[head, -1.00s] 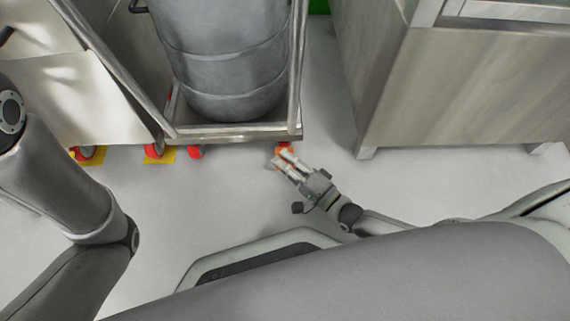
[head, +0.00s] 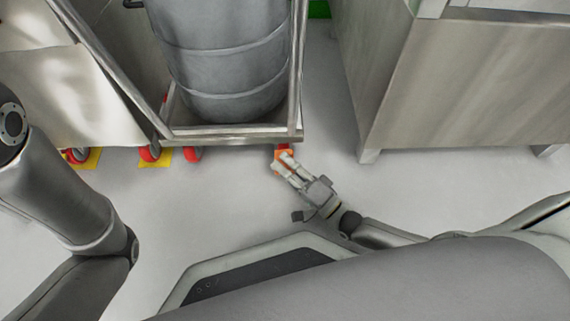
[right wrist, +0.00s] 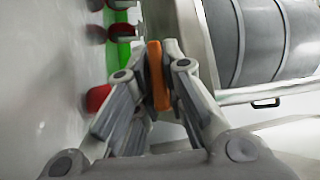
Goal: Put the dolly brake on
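The dolly (head: 235,133) is a metal frame on red casters, carrying a grey drum (head: 222,60). An orange brake pedal (head: 283,152) is at its front right corner, low by the floor. My right gripper (head: 287,163) reaches down to it, with its fingertips at the pedal. In the right wrist view the orange pedal (right wrist: 156,75) lies between the two fingers (right wrist: 158,60), close to both. I cannot tell whether they press on it. The caster behind the pedal is mostly hidden. My left gripper is out of view; only the left arm shows.
A steel cabinet (head: 465,85) stands to the right, a gap of floor apart from the dolly. To the left, red casters sit by yellow pads (head: 155,160) under a pale unit (head: 75,90). The floor in front of the dolly (head: 215,205) is clear.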

